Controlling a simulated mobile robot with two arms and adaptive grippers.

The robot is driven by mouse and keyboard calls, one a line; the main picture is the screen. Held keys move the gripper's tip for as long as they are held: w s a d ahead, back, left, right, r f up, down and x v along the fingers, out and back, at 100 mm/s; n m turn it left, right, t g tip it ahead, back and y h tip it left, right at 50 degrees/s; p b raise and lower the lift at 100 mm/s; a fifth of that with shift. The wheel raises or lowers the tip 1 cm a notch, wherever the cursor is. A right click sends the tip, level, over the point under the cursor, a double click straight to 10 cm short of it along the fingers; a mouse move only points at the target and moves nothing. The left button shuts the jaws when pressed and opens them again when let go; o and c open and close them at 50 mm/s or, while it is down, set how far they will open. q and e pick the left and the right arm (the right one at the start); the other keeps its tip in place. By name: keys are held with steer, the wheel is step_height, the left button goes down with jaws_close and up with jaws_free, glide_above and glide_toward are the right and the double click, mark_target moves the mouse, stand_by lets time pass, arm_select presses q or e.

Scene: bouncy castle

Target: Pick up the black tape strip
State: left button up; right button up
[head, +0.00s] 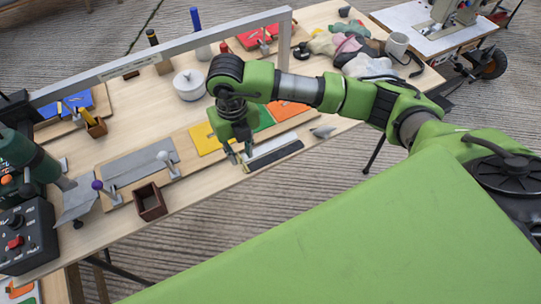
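The black tape strip (275,157) lies near the front edge of the wooden table, just in front of a white strip (271,144). My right gripper (240,160) points down at the left end of the strips. Its two fingers look apart, with nothing clearly held between them. Whether a fingertip touches the black strip's left end is too small to tell. My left gripper is not in view.
Yellow, green and orange sheets (287,111) lie behind the strips. A small brown box (150,202) and a grey plate with levers (137,165) are to the left. A metal frame bar (165,60) spans the table behind. A grey pointed piece (322,131) lies to the right.

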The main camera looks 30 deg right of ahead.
mark_target(244, 165)
steer(key=f, duration=0.2)
steer(key=f+p, duration=0.1)
steer(key=f, duration=0.2)
steer(key=shift+d+f, duration=0.25)
steer(key=shift+f, duration=0.35)
jaws_close()
